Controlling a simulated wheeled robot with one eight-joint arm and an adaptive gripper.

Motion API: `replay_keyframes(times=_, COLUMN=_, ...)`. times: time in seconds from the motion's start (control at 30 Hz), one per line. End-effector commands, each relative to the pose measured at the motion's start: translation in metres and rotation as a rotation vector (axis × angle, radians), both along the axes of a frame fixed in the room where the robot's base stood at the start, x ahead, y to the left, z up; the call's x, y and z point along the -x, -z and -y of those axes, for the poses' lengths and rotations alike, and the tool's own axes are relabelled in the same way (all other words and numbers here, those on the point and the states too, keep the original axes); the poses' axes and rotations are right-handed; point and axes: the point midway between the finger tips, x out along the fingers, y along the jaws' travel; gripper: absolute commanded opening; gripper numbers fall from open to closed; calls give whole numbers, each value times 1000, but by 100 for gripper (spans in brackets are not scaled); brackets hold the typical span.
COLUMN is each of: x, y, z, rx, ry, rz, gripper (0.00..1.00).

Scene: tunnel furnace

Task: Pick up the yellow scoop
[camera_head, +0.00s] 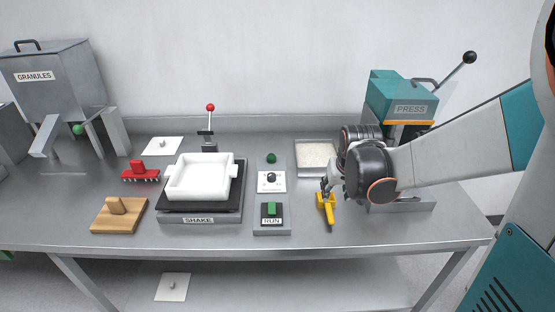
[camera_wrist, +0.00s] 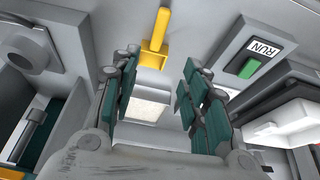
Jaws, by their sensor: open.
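The yellow scoop (camera_head: 327,206) lies on the metal table, right of the RUN panel, with its handle toward the table's front edge. It also shows in the wrist view (camera_wrist: 156,42), near the top, ahead of the fingers. My gripper (camera_head: 326,186) is just above the scoop's back end in the head view. In the wrist view my gripper (camera_wrist: 152,88) has its two teal-padded fingers spread apart with nothing between them. The scoop's back end is partly hidden by the gripper in the head view.
A control panel with a green RUN button (camera_head: 271,209) stands left of the scoop. A shallow tray of pale granules (camera_head: 316,153) lies behind. The teal press (camera_head: 400,98) stands back right. A shaker with a white tray (camera_head: 201,177) is further left. The table front right of the scoop is clear.

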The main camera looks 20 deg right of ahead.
Motion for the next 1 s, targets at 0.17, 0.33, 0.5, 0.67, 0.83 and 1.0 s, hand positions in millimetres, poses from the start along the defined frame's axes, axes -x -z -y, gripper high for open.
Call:
replay_keyframes(times=0.17, x=-4, y=16, z=7, rx=-19, ry=23, rz=-4, gripper=42)
replay_keyframes(times=0.33, x=-15, y=46, z=10, rx=-19, ry=23, rz=-4, gripper=42)
replay_keyframes(times=0.5, x=-26, y=73, z=13, rx=-19, ry=22, rz=-4, gripper=42)
replay_keyframes(times=0.67, x=-31, y=86, z=15, rx=-19, ry=22, rz=-4, gripper=42)
replay_keyframes(times=0.83, x=-33, y=92, z=15, rx=-19, ry=22, rz=-4, gripper=42)
replay_keyframes(times=1.0, x=-38, y=112, z=17, rx=-19, ry=22, rz=-4, gripper=42)
